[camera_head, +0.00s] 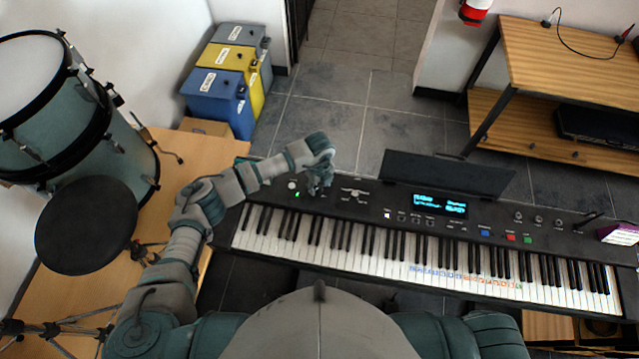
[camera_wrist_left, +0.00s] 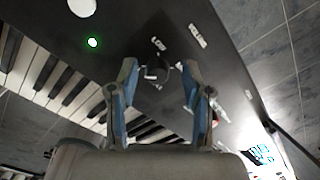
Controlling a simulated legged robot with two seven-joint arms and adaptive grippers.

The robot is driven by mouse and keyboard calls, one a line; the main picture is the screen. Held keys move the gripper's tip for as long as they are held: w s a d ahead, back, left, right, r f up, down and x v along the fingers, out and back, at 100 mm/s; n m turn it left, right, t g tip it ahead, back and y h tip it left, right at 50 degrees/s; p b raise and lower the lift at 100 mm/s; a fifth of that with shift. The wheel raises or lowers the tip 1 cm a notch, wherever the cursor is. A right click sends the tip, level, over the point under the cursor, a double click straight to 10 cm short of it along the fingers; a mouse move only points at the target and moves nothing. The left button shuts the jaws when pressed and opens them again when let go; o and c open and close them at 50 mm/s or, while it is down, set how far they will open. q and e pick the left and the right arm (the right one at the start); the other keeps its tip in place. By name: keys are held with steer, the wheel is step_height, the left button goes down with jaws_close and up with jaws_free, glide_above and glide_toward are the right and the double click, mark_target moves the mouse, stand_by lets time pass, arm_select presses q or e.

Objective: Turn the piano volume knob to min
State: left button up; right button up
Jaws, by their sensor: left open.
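The black piano (camera_head: 365,210) stretches across the head view, with its keys toward me. My left gripper (camera_head: 318,186) is over the left part of its control panel. In the left wrist view, the open fingers (camera_wrist_left: 158,88) stand on either side of a small dark round knob (camera_wrist_left: 159,72). In the head view, the gripper hides that spot. My right gripper is out of view.
A white round control (camera_wrist_left: 82,7) and a green light (camera_wrist_left: 93,42) are left of the fingers. The piano's lit display (camera_head: 438,205) and music stand (camera_head: 450,173) are to the right. A drum (camera_head: 65,120) stands at the left. Blue and yellow bins (camera_head: 220,90) are behind.

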mark_target(320, 187)
arm_select(q)
step_height(320, 187, up, 12)
stand_by(0.4)
steer(key=shift+f, duration=0.1)
stand_by(0.4)
